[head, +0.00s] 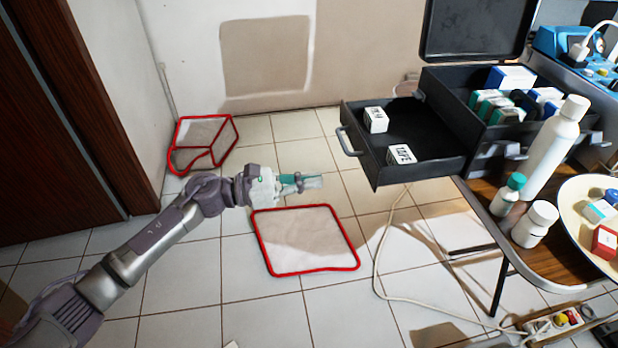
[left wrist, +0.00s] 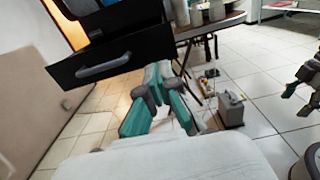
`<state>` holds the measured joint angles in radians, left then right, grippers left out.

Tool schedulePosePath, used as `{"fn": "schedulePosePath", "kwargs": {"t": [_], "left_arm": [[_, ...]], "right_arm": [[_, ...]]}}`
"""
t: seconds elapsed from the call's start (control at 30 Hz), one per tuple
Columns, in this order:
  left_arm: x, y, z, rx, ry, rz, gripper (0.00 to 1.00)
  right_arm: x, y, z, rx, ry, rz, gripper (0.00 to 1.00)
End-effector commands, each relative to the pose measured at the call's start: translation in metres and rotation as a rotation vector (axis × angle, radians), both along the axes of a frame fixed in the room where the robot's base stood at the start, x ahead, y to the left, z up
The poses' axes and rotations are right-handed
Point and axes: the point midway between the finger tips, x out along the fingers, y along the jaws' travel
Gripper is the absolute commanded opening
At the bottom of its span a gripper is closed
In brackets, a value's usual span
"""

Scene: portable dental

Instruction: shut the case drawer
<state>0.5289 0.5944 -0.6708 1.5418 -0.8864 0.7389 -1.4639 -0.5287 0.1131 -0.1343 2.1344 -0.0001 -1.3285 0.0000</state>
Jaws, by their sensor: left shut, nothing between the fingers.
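The case drawer (head: 420,172) is pulled out to the left of the black case (head: 455,95) and juts past the table's edge. Two small white boxes lie in it, one marked TAPE (head: 401,154). Its grey handle (head: 348,140) is on the left-facing front. My left gripper (head: 318,181) is shut and empty, left of the drawer front, apart from it. In the left wrist view the drawer front with its handle (left wrist: 103,66) is upper left of the teal fingers (left wrist: 158,72). Part of what looks like my right gripper (left wrist: 303,88) shows at the right edge; its jaws are unclear.
On the table (head: 480,187) stand a tall white bottle (head: 552,150), two smaller bottles and a round tray (head: 572,200). The case lid (head: 475,28) is up. A cable (head: 378,255) and power strip (head: 555,322) lie on the floor.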

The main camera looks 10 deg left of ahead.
Motion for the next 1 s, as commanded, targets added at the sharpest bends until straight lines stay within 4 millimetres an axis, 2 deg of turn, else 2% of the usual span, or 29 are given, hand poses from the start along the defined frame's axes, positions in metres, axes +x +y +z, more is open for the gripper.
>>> {"fn": "schedulePosePath", "kwargs": {"t": [0.03,0.3,0.5,0.7,1.0], "left_arm": [[0.004,-0.013,0.002,-0.004,-0.001,-0.003,0.0],[0.021,-0.066,0.001,-0.003,0.001,0.0,0.0],[0.03,-0.091,0.0,-0.003,0.003,0.002,0.0],[0.033,-0.1,0.0,-0.002,0.003,0.003,0.0],[0.033,-0.1,0.0,-0.002,0.003,0.003,0.0]], "right_arm": [[0.0,0.0,-0.002,0.001,0.001,0.0,0.7],[0.0,0.001,-0.011,0.001,0.005,0.001,0.7],[0.0,0.001,-0.015,0.0,0.007,0.001,0.7],[0.0,0.001,-0.014,0.001,0.005,0.001,0.7],[0.0,0.001,-0.015,0.001,0.005,0.001,0.7]]}}
